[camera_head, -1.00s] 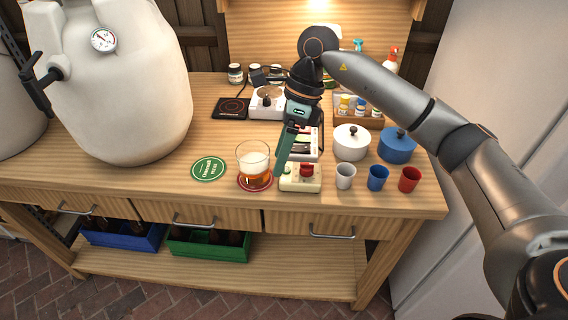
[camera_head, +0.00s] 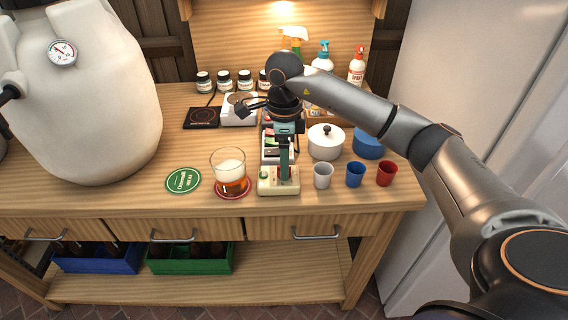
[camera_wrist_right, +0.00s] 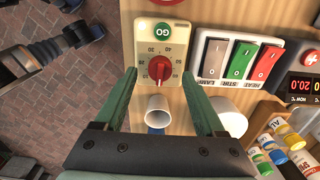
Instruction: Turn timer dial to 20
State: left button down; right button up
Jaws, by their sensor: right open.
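The timer (camera_head: 279,187) is a cream box near the front edge of the bench, with a green GO button. In the right wrist view its red dial (camera_wrist_right: 160,68) sits on a face with printed numbers; the pointer's exact reading is too small to tell. My right gripper (camera_head: 285,172) reaches down over the timer and hides the dial in the head view. In the right wrist view its green fingers (camera_wrist_right: 160,90) are apart, one on each side of the dial's line, with nothing between them gripped.
A beer glass (camera_head: 228,172) on a red coaster stands left of the timer, beside a green coaster (camera_head: 183,181). Grey, blue (camera_head: 355,174) and red (camera_head: 387,173) cups stand close on the right. A switch panel (camera_wrist_right: 234,60) and a white pot (camera_head: 325,142) are behind.

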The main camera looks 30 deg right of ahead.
jog(key=shift+f, duration=0.9)
jog(key=shift+c, duration=0.3)
grip_shut()
